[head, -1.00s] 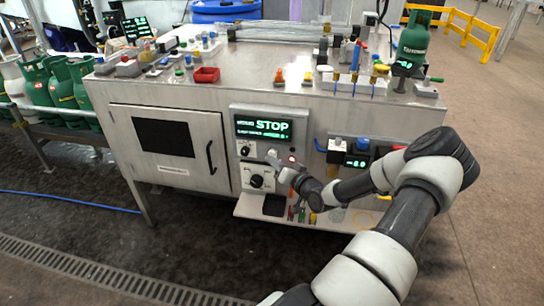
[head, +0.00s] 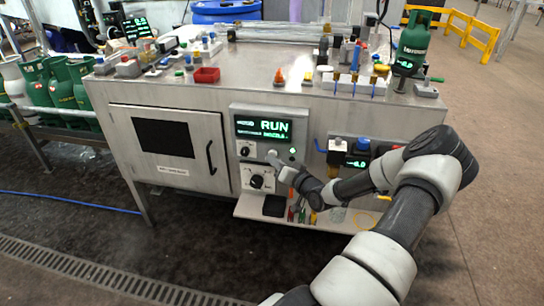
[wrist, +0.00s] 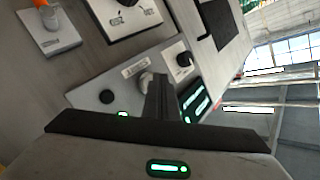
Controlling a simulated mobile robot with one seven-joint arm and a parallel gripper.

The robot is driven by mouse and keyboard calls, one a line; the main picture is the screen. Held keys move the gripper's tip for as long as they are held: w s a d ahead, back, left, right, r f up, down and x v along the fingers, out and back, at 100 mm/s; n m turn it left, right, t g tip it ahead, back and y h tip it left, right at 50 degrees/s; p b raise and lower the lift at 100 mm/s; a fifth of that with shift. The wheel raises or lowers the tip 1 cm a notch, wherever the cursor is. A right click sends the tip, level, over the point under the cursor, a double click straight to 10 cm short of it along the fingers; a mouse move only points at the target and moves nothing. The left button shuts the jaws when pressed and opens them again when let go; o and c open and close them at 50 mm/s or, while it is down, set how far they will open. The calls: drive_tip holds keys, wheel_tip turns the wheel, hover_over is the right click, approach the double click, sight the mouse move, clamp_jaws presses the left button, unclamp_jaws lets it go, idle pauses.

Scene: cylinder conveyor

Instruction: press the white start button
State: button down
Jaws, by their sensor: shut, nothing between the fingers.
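The control panel (head: 238,112) on the front of the steel cabinet has a green display (head: 264,129) reading RUN. In the wrist view, the pale round start button (wrist: 146,78) shows right beside the tips of my gripper (wrist: 160,82). The fingers are shut with nothing between them and hide part of the button; I cannot tell whether they touch it. In the head view, my gripper (head: 273,157) is at the panel just below the display and covers most of the button. A lit lamp (head: 292,150) is to its right; it glows green in the wrist view (wrist: 122,114).
A small black knob (head: 245,151) and a larger dial (head: 257,181) are close to my gripper. A low shelf (head: 330,220) with tools juts out below. A regulator with a blue knob (head: 362,144) is to the right. Green gas cylinders (head: 60,88) stand at the left.

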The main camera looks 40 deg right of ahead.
drive_tip(key=shift+s+a, duration=0.55)
drive_tip(key=shift+s+a+p, duration=0.4)
drive_tip(key=shift+s+a, duration=0.4)
drive_tip(key=shift+a, duration=0.2)
drive_tip(key=shift+s+a+p, duration=0.35)
drive_tip(key=shift+s+a, duration=0.45)
drive_tip(key=shift+a, duration=0.15)
